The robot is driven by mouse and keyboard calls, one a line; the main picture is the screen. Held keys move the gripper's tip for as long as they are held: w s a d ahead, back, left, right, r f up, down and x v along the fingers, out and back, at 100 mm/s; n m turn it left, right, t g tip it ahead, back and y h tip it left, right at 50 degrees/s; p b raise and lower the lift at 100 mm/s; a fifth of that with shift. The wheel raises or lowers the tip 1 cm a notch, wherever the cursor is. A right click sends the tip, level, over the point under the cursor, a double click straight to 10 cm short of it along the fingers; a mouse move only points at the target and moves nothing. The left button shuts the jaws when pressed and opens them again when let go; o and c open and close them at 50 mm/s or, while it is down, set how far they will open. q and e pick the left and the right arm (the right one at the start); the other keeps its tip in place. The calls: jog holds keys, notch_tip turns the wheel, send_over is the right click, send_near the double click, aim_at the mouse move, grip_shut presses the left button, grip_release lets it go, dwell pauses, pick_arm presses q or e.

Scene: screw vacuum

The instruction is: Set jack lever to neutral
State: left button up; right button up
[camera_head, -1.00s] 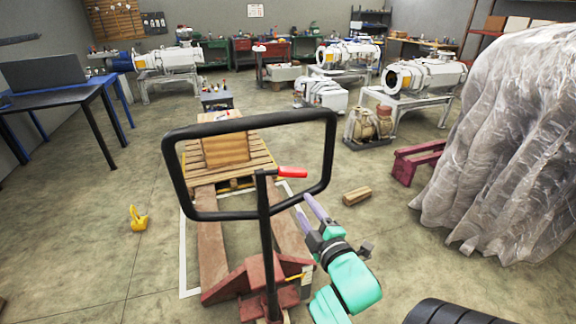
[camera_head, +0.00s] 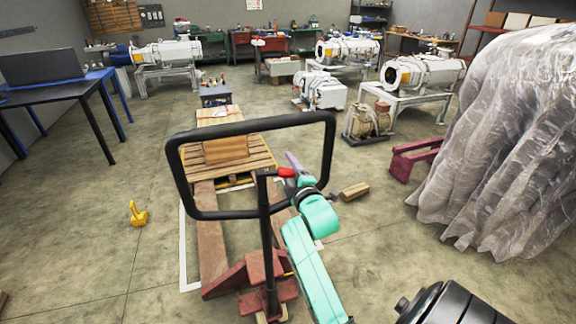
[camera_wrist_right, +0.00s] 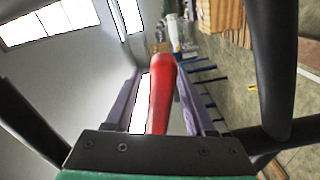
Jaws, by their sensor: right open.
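The red jack lever (camera_head: 286,172) sticks out to the right from the top of the black jack post (camera_head: 266,230), inside the black handle loop (camera_head: 181,165). My right gripper (camera_head: 293,168) is at the lever, and its teal arm hides part of the loop's lower bar. In the right wrist view the lever (camera_wrist_right: 161,95) lies between the two purple fingers of my right gripper (camera_wrist_right: 152,98). The fingers are apart, with gaps visible beside the lever. I cannot tell whether either finger touches it. My left gripper is not in view.
The red jack base (camera_head: 235,278) stands at the front, with its forks toward a wooden pallet (camera_head: 262,152) bearing a box. A wooden block (camera_head: 354,191) lies on the floor to the right. A plastic-covered heap (camera_head: 510,150) fills the right side. Floor at left is mostly clear.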

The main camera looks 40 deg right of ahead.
jog(key=shift+d, duration=0.1)
grip_shut()
dwell(1.2)
